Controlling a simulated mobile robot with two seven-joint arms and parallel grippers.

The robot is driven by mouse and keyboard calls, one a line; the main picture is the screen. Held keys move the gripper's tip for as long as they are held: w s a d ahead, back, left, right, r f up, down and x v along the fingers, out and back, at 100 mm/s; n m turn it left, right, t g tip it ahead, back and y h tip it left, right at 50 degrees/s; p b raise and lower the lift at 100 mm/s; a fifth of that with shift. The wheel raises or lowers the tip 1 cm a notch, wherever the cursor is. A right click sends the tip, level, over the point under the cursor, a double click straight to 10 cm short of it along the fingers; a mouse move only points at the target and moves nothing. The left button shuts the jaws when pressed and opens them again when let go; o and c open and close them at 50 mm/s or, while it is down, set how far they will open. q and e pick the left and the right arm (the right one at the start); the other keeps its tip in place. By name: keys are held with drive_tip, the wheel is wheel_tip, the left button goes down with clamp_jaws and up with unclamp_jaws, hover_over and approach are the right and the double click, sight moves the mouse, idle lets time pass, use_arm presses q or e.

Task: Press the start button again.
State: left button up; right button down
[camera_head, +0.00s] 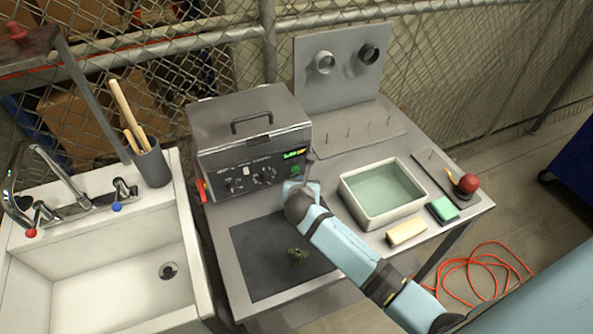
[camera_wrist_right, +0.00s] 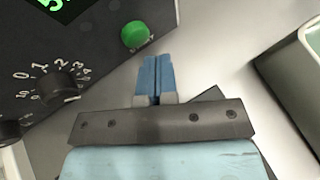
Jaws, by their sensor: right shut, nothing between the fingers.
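The green start button (camera_head: 295,170) is on the front panel of the grey tank (camera_head: 252,166), at the right end below a lit green display (camera_head: 294,153). In the right wrist view the button (camera_wrist_right: 134,34) is round and sits near the panel's right edge. My right gripper (camera_wrist_right: 157,60) is shut and empty, its blue fingertips just below and right of the button in that view. A small gap shows between them there. In the head view my right arm reaches to the panel and its wrist hides the fingertips. My left gripper is not in view.
A white tray of liquid (camera_head: 343,190) stands right of my arm, with a cream block (camera_head: 406,232) and green sponge (camera_head: 442,209) nearby. A dark mat (camera_head: 255,250) with a small greenish part (camera_head: 298,255) lies in front. A sink (camera_head: 100,270) is at left.

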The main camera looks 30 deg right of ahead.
drive_tip(key=shift+w+r, duration=0.1)
drive_tip(key=shift+w+p, duration=0.3)
drive_tip(key=shift+p, duration=0.2)
drive_tip(key=shift+w, duration=0.5)
idle(0.8)
drive_tip(key=shift+s+p, duration=0.1)
drive_tip(key=shift+p, duration=0.2)
drive_tip(key=shift+s+p, duration=0.65)
drive_tip(key=shift+s, duration=0.15)
